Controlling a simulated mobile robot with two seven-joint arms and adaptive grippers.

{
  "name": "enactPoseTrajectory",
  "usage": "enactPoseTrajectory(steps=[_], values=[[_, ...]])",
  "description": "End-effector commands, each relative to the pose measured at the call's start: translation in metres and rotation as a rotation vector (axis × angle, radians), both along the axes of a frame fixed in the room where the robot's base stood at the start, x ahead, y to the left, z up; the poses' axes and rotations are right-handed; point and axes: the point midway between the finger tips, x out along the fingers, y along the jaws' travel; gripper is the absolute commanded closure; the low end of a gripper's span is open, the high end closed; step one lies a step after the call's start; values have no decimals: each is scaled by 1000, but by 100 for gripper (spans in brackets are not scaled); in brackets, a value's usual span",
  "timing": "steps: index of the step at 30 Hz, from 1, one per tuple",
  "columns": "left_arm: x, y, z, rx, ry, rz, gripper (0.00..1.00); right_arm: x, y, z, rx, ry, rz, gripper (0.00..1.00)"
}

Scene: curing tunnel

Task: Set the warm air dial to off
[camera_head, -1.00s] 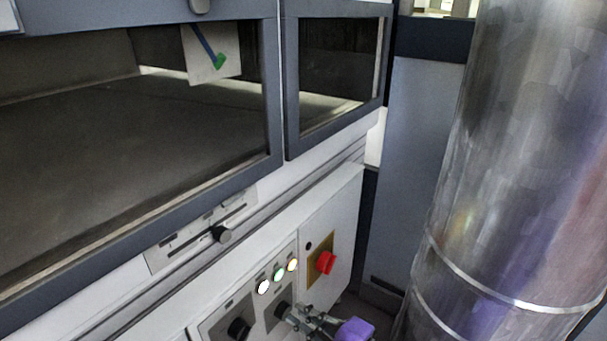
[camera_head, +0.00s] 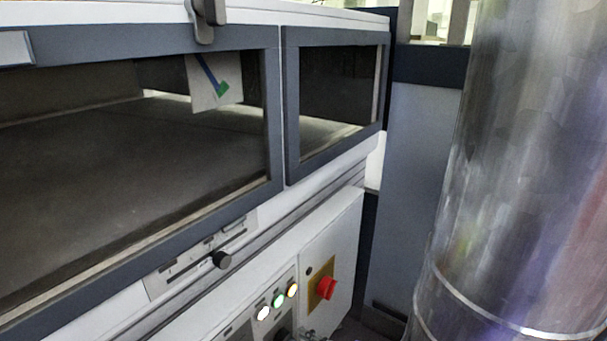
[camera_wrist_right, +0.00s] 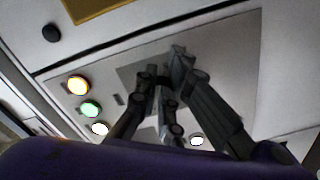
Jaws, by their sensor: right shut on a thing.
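In the wrist view my right gripper (camera_wrist_right: 164,74) has its fingers drawn together against a grey plate (camera_wrist_right: 235,62) on the control panel. It is shut on a black dial, which the fingers almost wholly hide. I cannot read a label or the dial's setting. In the head view a dark part of the dial (camera_head: 283,334) shows at the bottom edge, with a bit of my right gripper (camera_head: 308,334) beside it. My left gripper is not in view.
Yellow, green and white lamps (camera_head: 278,300) are lit above the dial. A red knob (camera_head: 326,287) on a yellow plate is to the right. A slider knob (camera_head: 221,260) sits under the tunnel windows. A large metal cylinder (camera_head: 510,180) fills the right side.

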Motion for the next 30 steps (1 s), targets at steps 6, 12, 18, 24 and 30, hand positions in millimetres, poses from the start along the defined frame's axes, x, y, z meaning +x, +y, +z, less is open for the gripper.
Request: enactPoseTrajectory(steps=[6, 12, 18, 24, 30], values=[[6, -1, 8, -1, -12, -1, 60, -5, -17, 15, 12, -18, -7, 100], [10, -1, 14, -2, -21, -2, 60, -21, -37, 12, 6, -16, -5, 100], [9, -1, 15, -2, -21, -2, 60, -28, -46, 10, 5, -15, -4, 100], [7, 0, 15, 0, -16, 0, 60, -28, -46, 9, 4, -14, -3, 100], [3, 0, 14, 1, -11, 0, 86, -44, -52, -3, 37, 30, -59, 100]])
